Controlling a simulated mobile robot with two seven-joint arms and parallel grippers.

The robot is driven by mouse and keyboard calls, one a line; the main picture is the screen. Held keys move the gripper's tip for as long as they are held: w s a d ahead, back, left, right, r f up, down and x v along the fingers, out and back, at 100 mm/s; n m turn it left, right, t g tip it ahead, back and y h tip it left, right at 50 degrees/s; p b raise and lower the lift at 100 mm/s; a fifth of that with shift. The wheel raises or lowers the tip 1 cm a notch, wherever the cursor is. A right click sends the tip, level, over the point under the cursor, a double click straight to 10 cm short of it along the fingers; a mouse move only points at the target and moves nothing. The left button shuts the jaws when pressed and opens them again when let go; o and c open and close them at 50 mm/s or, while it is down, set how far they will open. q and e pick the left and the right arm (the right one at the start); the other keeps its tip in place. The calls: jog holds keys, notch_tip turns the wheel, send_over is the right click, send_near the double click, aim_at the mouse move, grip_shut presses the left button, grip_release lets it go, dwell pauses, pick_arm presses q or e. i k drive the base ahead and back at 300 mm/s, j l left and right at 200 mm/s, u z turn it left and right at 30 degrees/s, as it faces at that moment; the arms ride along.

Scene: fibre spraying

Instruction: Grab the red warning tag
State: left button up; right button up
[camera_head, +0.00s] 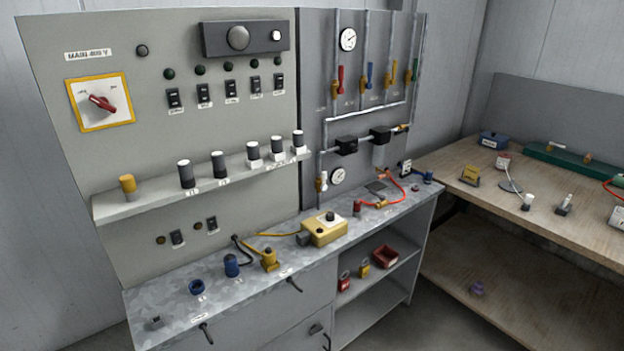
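I cannot make out for certain which thing is the red warning tag. A small red piece with a dark loop on top (344,282) stands on the shelf under the metal counter, and it looks more like a padlock. Neither of my grippers is in view, and nothing in view is being held.
A yellow padlock-like piece (364,270) and a red bin (385,257) share the shelf. The metal counter (245,299) carries a yellow box (325,231), plugs and cables. The wooden bench (545,220) holds several small items. Its front middle is clear.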

aim_at(343, 283)
jog(key=u, duration=0.6)
jog(key=i+l+u, duration=0.25)
jog(key=l+u, duration=0.5)
jog(key=l, duration=0.25)
jog(key=i+l+u, duration=0.1)
jog(key=l, duration=0.5)
jog(key=i+l, duration=0.1)
jog(key=l, duration=0.5)
jog(key=i+l+u, duration=0.15)
jog(key=l, duration=0.45)
jog(key=k, duration=0.05)
